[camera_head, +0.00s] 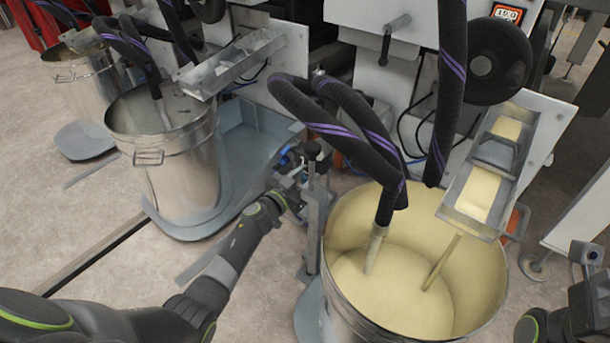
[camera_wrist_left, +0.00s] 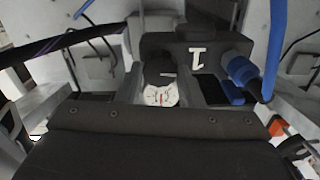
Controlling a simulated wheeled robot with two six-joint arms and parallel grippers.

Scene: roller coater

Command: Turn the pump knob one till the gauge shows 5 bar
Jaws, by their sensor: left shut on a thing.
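My left gripper (camera_head: 288,192) reaches in from the left to the small pump between the two front drums. In the left wrist view it is shut on a dark rounded knob (camera_wrist_left: 160,68), partly hidden by the gripper. The black pump block (camera_wrist_left: 215,58) there bears a white mark like a 1. A round white gauge (camera_wrist_left: 160,95) with a red needle shows just below the knob; its numbers are too small to read. In the head view the knob and gauge are hidden by the gripper and hoses. My right arm shows at the lower right; its fingertips are not clear.
A steel drum of cream-yellow liquid (camera_head: 480,285) stands front right, with dark hoses (camera_head: 350,120) hanging into it. Another steel drum (camera_head: 180,165) stands left. A metal post (camera_head: 313,215) rises close beside the left gripper. A blue hose (camera_wrist_left: 273,50) passes right of the pump.

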